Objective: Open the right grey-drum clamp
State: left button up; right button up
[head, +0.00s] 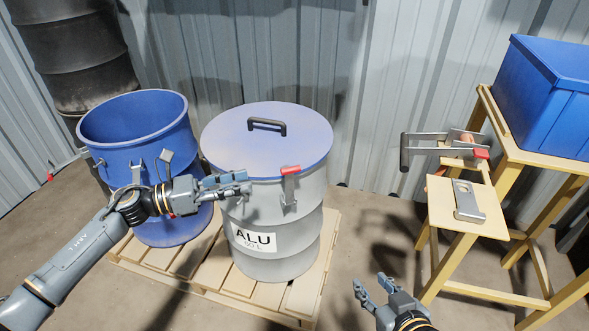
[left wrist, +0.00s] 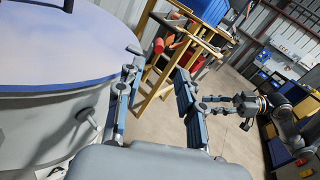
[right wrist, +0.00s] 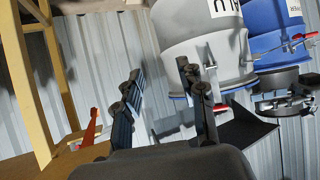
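The grey drum (head: 300,220), labelled ALU, stands on a pallet with its blue lid (head: 230,135) on top. Its right clamp has a red handle (head: 290,170) at the lid rim and a grey body (head: 289,192) on the wall below. It also shows in the right wrist view (right wrist: 221,107). My left gripper (head: 243,184) is open and empty, in front of the drum and left of this clamp. Any clamp behind it is hidden. A grey fitting (left wrist: 87,117) on the drum wall shows in the left wrist view. My right gripper (head: 370,284) is open and empty, low and right of the drum.
An open blue drum (head: 150,190) stands left on the same pallet (head: 240,293). A dark drum (head: 75,50) is behind it. A wooden stand (head: 440,210) with metal brackets and a blue bin (head: 545,95) is at right. Floor between pallet and stand is clear.

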aim_at(290, 168)
pick_arm(q)
jog(key=x, duration=1.1)
jog(key=shift+w+b, duration=0.1)
jog(key=shift+b, duration=0.2)
jog(key=shift+w+d, duration=0.15)
jog(key=shift+d, duration=0.3)
pick_arm(e)
jog(key=shift+w+a+r+t+y, duration=0.2)
jog(key=shift+w+r+t, duration=0.25)
jog(key=shift+r, duration=0.15)
jog(key=shift+w+a+r+t+y, duration=0.1)
jog(key=shift+w+a+r+t, duration=0.1)
jog(key=shift+w+r+t, duration=0.25)
jog(key=shift+r, duration=0.15)
pick_arm(q)
jog(key=shift+f, duration=0.1)
grip_shut()
